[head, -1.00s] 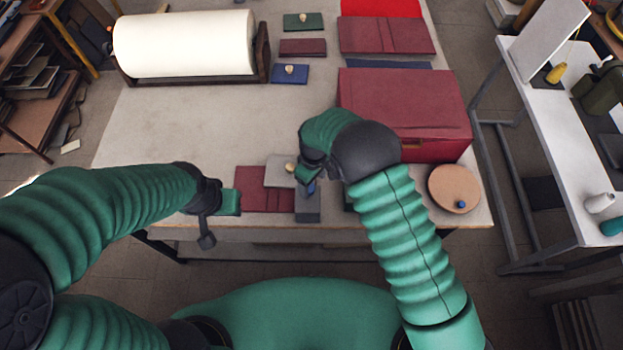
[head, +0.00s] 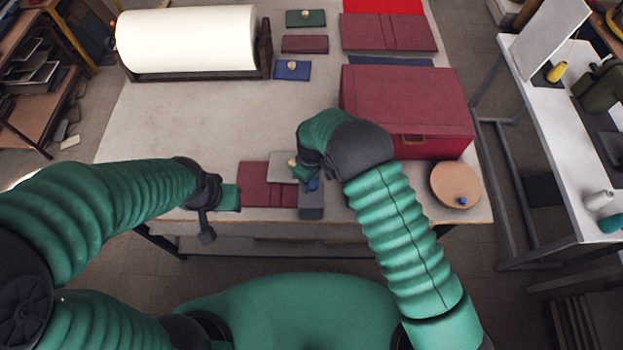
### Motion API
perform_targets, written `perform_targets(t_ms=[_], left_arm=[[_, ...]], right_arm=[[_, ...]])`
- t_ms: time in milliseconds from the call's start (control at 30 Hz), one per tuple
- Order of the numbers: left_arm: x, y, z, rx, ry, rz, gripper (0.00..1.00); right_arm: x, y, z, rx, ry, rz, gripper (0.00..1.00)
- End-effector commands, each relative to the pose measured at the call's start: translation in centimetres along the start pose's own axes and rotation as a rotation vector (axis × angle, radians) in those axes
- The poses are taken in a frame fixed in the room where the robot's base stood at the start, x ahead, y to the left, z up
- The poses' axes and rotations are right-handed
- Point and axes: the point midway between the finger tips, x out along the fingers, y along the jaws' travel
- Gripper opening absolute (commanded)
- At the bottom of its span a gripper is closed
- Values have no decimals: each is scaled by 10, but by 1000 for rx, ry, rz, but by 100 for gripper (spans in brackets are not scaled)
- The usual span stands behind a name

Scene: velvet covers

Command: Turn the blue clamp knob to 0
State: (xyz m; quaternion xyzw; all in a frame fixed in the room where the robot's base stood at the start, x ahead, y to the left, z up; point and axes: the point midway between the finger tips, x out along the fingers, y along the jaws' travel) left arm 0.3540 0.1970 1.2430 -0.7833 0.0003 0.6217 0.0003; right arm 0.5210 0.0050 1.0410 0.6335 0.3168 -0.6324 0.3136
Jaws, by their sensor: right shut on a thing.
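The blue clamp knob (head: 314,185) shows as a small patch of blue under my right gripper (head: 309,178), above a dark grey block (head: 311,208) at the table's front edge. My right gripper is shut on the knob and hides most of it. Any scale or the 0 mark is too small or hidden to read. My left gripper (head: 229,197) hangs at the front edge, left of the dark red cover, apart from the clamp. Whether its jaws are open cannot be told.
A dark red cover (head: 256,181) and a grey piece (head: 283,164) lie beside the clamp. A red box (head: 405,95) stands behind right. A round brown disc (head: 450,180) with a blue peg lies right. A white roll (head: 190,38) stands back left. The middle left table is clear.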

Motion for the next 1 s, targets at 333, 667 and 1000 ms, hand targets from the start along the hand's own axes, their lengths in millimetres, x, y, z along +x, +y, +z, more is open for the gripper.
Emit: perform_targets(t_ms=[333,667,1000], left_arm=[[1,0,0,-1,0,0,36],[15,0,3,-1,0,0,36],[40,0,9,-1,0,0,36]], right_arm=[[0,4,3,-5,-7,2,3],[3,3,1,-118,-5,2,3],[3,4,-1,-408,-2,4,3]])
